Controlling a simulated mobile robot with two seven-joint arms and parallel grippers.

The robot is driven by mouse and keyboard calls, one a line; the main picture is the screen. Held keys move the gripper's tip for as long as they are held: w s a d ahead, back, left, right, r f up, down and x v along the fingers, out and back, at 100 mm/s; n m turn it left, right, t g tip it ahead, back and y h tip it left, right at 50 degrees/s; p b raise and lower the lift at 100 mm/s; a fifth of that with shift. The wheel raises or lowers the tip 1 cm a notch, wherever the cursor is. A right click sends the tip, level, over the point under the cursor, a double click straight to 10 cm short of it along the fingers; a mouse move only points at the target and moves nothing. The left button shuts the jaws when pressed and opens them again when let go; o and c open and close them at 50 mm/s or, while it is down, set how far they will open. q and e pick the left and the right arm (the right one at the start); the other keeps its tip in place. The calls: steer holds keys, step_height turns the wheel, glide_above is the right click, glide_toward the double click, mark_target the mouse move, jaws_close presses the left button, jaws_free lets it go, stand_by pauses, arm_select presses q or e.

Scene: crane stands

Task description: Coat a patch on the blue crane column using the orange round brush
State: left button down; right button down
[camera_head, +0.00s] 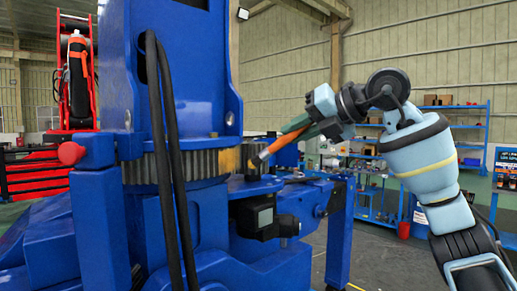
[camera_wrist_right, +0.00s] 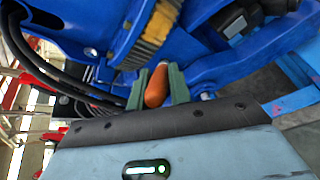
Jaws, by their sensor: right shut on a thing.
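The blue crane column (camera_head: 190,65) stands upright left of centre in the head view. A toothed ring (camera_head: 195,165) runs around it, with a yellowish patch (camera_head: 236,160) at its right end. My right gripper (camera_head: 292,134) comes in from the right and is shut on the orange round brush (camera_head: 284,143). In the right wrist view, the brush (camera_wrist_right: 157,86) sits between the green fingers, below the ring's yellowish part (camera_wrist_right: 151,38). My left gripper is out of view.
Black cables (camera_head: 168,150) hang in front of the column. A dark motor block (camera_head: 262,216) sits below the brush, beside blue crane arms. Blue shelves (camera_head: 455,130) stand at the back right, a red tool chest (camera_head: 35,173) at the left. Grey floor is open at lower right.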

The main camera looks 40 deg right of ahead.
mark_target(258, 155)
stand_by(0.3)
steer(key=shift+t+h, duration=0.3)
steer(key=shift+w+a+f, duration=0.3)
steer(key=shift+w+a, duration=0.2)
steer(key=shift+w, duration=0.6)
steer(key=shift+w+a+f, duration=0.25)
steer(key=shift+w+a, duration=0.3)
steer(key=shift+w, duration=0.5)
steer(key=shift+w+a+f, duration=0.3)
steer(key=shift+w+a, duration=0.2)
steer(key=shift+w, duration=0.6)
steer(key=shift+w+a, duration=0.25)
steer(key=shift+w, duration=0.25)
steer(key=shift+w+a, duration=0.25)
steer(key=shift+w, duration=0.25)
steer(key=shift+d, duration=0.1)
steer(key=d, duration=0.1)
steer(key=w+d, duration=0.1)
steer(key=d, duration=0.1)
steer(key=shift+w+d, duration=0.1)
